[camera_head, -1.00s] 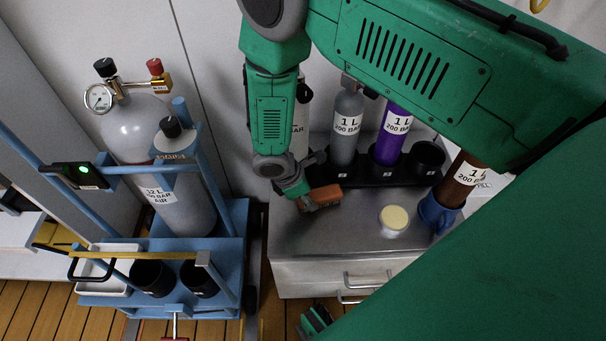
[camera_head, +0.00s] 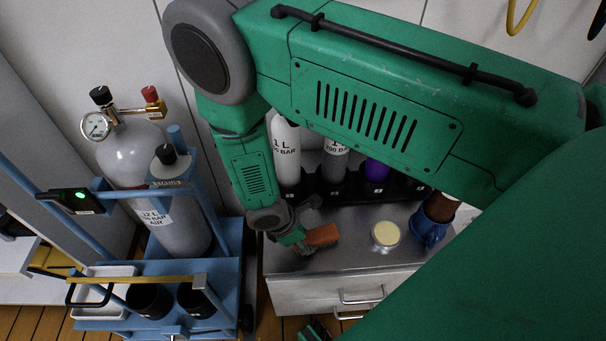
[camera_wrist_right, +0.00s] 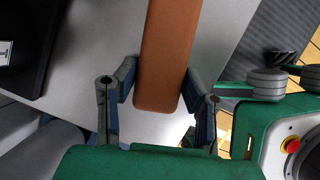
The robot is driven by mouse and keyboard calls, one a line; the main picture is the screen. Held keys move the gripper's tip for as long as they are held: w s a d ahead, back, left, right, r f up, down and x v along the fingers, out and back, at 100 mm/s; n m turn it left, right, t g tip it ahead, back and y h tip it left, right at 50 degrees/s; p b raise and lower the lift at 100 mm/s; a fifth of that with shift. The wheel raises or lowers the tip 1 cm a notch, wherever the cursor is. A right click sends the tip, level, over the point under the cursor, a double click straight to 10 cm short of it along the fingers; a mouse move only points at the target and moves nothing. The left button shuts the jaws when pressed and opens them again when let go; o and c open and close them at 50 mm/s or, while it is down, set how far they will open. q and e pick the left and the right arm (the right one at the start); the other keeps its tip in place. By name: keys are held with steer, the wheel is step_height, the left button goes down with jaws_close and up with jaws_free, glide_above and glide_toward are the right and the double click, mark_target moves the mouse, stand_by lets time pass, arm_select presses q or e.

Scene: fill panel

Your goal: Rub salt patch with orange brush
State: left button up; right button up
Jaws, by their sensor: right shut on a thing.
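The orange brush (camera_head: 322,235) is a block at the left part of the steel cabinet top (camera_head: 345,258). In the right wrist view the brush (camera_wrist_right: 166,55) runs lengthwise between the fingers. My right gripper (camera_head: 302,243) is shut on the brush, low at the cabinet top's left side. I cannot tell whether the brush touches the metal. No salt patch can be made out clearly; part of the top is hidden by my arm.
A round pale yellow-topped item (camera_head: 386,233) stands right of the brush. A blue holder (camera_head: 428,226) with a brown cylinder is further right. Labelled cylinders stand in a black rack (camera_head: 335,184) behind. A blue trolley (camera_head: 230,270) with grey cylinders is at left.

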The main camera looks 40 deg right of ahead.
mark_target(314, 221)
steer(key=shift+s+a+f, duration=0.1)
steer(key=shift+s+a, duration=0.25)
steer(key=shift+s, duration=0.25)
steer(key=shift+s+a+f, duration=0.1)
steer(key=shift+s+a, duration=0.25)
steer(key=shift+s, duration=0.2)
steer(key=shift+s+a+r+b, duration=0.1)
steer(key=shift+s+a+b, duration=0.25)
steer(key=shift+s, duration=0.2)
steer(key=shift+s+a+b, duration=0.25)
steer(key=shift+s+a, duration=0.1)
steer(key=shift+s, duration=0.2)
steer(key=shift+s+d+r+b, duration=0.1)
steer(key=shift+s+d+b, duration=0.25)
steer(key=shift+d, duration=0.6)
steer(key=shift+w+d, duration=0.5)
steer(key=shift+w, duration=0.35)
steer(key=shift+w+d, duration=0.5)
steer(key=shift+w, duration=0.35)
steer(key=shift+w+d+p, duration=0.15)
steer(key=shift+w+d, duration=0.4)
steer(key=shift+w, duration=0.3)
steer(key=shift+w+d+p, duration=0.15)
steer(key=shift+w+d, duration=0.35)
steer(key=shift+w, duration=0.3)
steer(key=shift+w+d, duration=0.5)
steer(key=shift+w, duration=0.35)
steer(key=shift+w+d, duration=0.45)
steer(key=shift+w, duration=0.35)
